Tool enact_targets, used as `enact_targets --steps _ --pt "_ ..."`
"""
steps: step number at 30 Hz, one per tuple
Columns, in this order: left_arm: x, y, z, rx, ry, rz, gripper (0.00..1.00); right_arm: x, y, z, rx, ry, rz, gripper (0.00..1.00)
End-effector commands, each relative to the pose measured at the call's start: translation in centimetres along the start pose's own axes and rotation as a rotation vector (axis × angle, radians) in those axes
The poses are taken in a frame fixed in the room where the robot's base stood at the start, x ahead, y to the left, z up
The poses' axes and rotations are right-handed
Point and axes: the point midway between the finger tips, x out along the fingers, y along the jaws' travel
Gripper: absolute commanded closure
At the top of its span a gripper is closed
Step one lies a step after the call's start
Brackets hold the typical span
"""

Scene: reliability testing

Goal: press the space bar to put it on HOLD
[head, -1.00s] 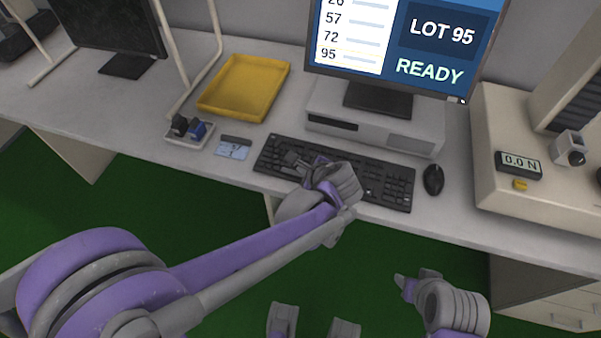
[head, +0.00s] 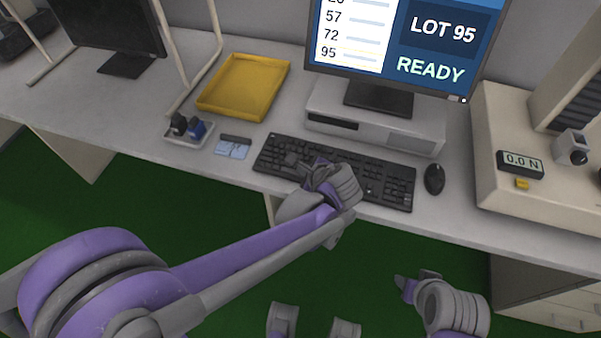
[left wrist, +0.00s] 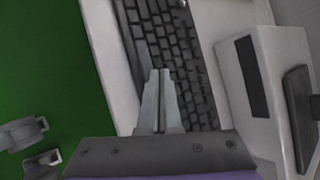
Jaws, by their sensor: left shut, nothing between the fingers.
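The black keyboard (head: 377,178) lies on the desk in front of the monitor. It also shows in the left wrist view (left wrist: 178,50). My left gripper (head: 293,160) is over the keyboard's left part, its fingers pointing at the keys. In the left wrist view the shut fingertips (left wrist: 160,73) are together and empty, over the near edge of the keyboard. The space bar is not clearly visible; I cannot tell whether the fingertips touch a key. The monitor (head: 437,48) reads "LOT 95" and "READY". My right gripper (head: 402,284) hangs over the floor, away from the desk.
A mouse (head: 434,179) lies right of the keyboard. A grey computer case (head: 405,137) stands behind it. A yellow tray (head: 243,88), a small tray (head: 172,136) with dark items and a card (head: 231,150) lie left. A tester (head: 520,162) reading "0.0 N" stands right.

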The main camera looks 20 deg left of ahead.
Motion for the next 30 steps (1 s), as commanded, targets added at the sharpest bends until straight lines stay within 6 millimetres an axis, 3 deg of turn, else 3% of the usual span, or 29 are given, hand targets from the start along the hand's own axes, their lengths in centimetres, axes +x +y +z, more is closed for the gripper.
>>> enact_targets --steps 30 --pt "0.50 0.36 -0.36 0.000 0.000 0.000 1.00 0.50 0.00 0.23 0.000 -0.002 0.000 0.50"
